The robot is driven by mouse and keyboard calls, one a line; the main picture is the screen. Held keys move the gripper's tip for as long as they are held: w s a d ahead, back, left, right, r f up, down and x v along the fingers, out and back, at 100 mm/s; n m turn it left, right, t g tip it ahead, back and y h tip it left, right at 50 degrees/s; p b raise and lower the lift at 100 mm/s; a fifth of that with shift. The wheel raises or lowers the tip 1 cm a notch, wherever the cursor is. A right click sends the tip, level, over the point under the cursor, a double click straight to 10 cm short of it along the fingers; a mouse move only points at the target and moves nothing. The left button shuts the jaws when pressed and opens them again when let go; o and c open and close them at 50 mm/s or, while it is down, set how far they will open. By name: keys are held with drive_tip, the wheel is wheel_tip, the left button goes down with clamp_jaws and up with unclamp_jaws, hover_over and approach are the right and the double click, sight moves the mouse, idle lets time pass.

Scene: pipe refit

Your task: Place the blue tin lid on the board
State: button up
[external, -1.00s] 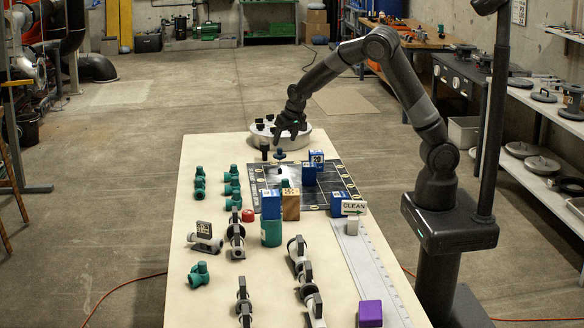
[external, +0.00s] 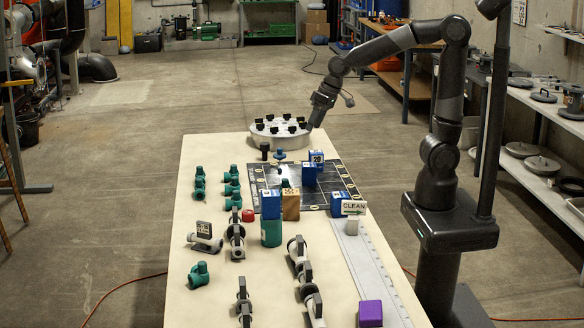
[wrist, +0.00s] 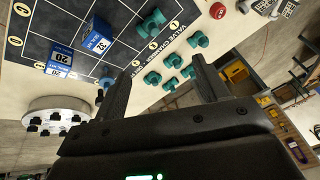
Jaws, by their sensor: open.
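The dark gridded board (external: 345,172) lies on the pale table, and its printed grid also shows in the wrist view (wrist: 33,22). I cannot pick out the blue tin lid for certain. A small blue-topped piece (external: 280,154) stands at the board's far left edge. My gripper (external: 312,125) is beside the right rim of the round white base, beyond the board. In the wrist view my gripper (wrist: 163,78) has its two fingers wide apart, with nothing held between them.
Blue numbered blocks (external: 317,157) stand on the board. The round white base (external: 265,139) carries several black knobs. Green valves (external: 232,190) stand left of the board. A CLEAN sign (external: 354,208) and a purple block (external: 370,313) are at the right.

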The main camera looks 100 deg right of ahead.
drive_tip(key=s+a+r+n, duration=0.2)
drive_tip(key=s+a+n, duration=0.1)
drive_tip(key=s+a, duration=0.3)
drive_tip(key=s+a+r+n+t, duration=0.1)
drive_tip(key=s+a+n, duration=0.2)
drive_tip(key=s+a, duration=0.4)
drive_tip(key=s, duration=0.3)
drive_tip(key=shift+a+r, duration=0.25)
drive_tip(key=shift+r, duration=0.15)
